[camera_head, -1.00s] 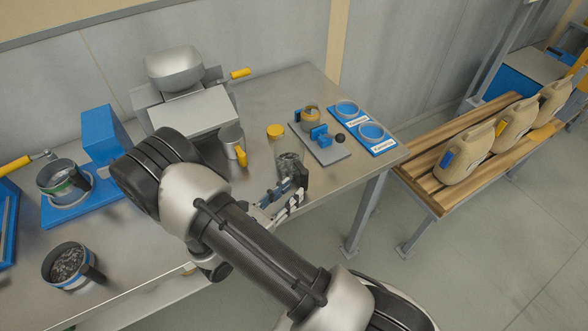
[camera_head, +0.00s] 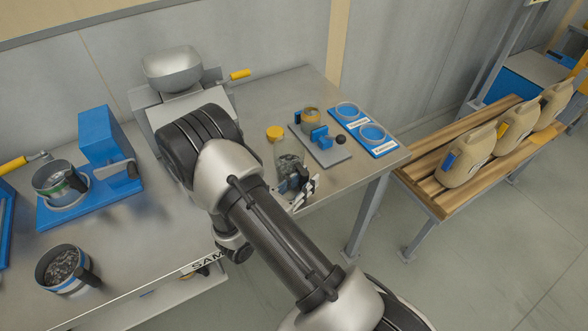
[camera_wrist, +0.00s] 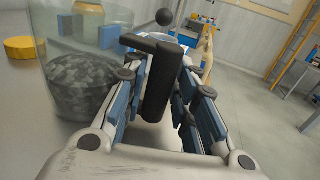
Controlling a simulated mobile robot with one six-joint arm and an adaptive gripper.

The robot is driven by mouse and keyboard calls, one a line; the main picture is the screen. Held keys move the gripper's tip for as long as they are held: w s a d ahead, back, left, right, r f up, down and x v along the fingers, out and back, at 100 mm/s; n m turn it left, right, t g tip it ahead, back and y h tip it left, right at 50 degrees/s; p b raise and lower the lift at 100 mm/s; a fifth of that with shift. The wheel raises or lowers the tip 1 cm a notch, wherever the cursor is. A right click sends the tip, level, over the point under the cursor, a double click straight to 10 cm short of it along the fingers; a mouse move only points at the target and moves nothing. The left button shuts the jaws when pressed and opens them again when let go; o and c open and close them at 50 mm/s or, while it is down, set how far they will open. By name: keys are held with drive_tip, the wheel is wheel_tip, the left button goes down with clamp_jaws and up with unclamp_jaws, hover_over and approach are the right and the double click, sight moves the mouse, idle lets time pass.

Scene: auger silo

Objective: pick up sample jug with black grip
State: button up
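The clear sample jug (camera_head: 289,163) with dark grainy contents stands upright on the steel table in the head view. Its black grip (camera_wrist: 160,80) shows large in the wrist view, with the jug's clear body (camera_wrist: 85,75) to the left of it. My gripper (camera_wrist: 163,95) is open. Its blue-padded fingers lie on either side of the black grip, with gaps visible beside it. In the head view my gripper (camera_head: 298,187) is at the jug's front right side, and my arm hides part of the table behind it.
A yellow lid (camera_head: 275,132) is just behind the jug. A grey plate with a small jar (camera_head: 311,119) and a blue dish tray (camera_head: 378,147) stand to the right. A second dark-gripped cup (camera_head: 62,270) stands front left. Tan jugs (camera_head: 467,156) sit on a bench.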

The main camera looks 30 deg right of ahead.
clamp_jaws()
drive_tip(key=shift+r, duration=0.1)
idle(0.4)
